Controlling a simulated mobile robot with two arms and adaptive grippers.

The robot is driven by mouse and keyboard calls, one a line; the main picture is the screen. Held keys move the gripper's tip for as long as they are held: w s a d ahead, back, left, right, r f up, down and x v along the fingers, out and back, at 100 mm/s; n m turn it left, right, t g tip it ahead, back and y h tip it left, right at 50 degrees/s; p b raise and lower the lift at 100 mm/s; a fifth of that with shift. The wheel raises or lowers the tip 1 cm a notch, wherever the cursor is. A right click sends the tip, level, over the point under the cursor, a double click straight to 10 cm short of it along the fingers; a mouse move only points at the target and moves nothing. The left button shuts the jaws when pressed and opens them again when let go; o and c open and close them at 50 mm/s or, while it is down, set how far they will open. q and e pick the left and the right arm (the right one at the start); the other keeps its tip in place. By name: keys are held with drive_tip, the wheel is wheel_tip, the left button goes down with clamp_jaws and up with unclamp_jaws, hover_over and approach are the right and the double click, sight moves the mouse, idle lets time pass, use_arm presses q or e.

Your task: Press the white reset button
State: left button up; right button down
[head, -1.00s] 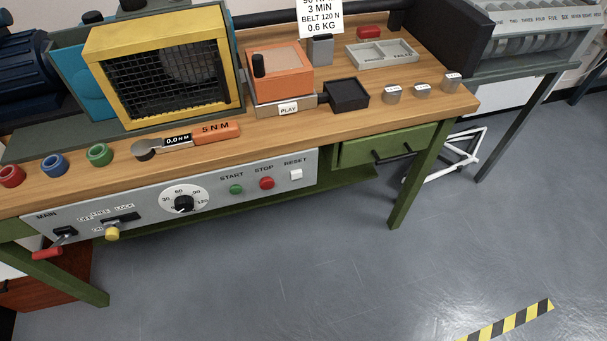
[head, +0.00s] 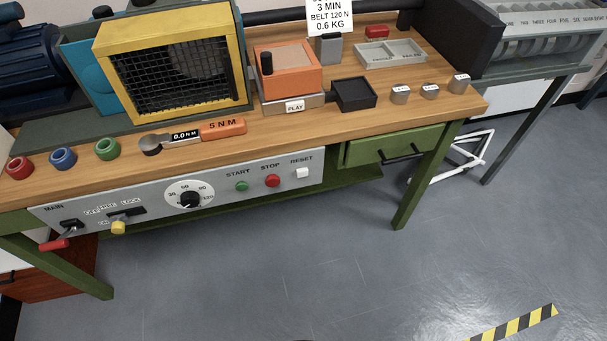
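The white reset button (head: 302,173) sits on the right end of the grey control panel (head: 330,158) on the bench front, below the word RESET. The red stop button (head: 272,181) and the green start button (head: 242,187) are to its left. Neither of my grippers is in the head view, and nothing covers the reset button.
A wooden bench (head: 300,130) carries a yellow-framed cage (head: 175,70), an orange box (head: 288,68) and a torque wrench (head: 222,128). The floor in front is clear.

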use_arm(q)
drive_tip(key=shift+s, duration=0.1)
clamp_jaws()
idle(0.3)
drive_tip(key=shift+s+a, duration=0.1)
idle(1.1)
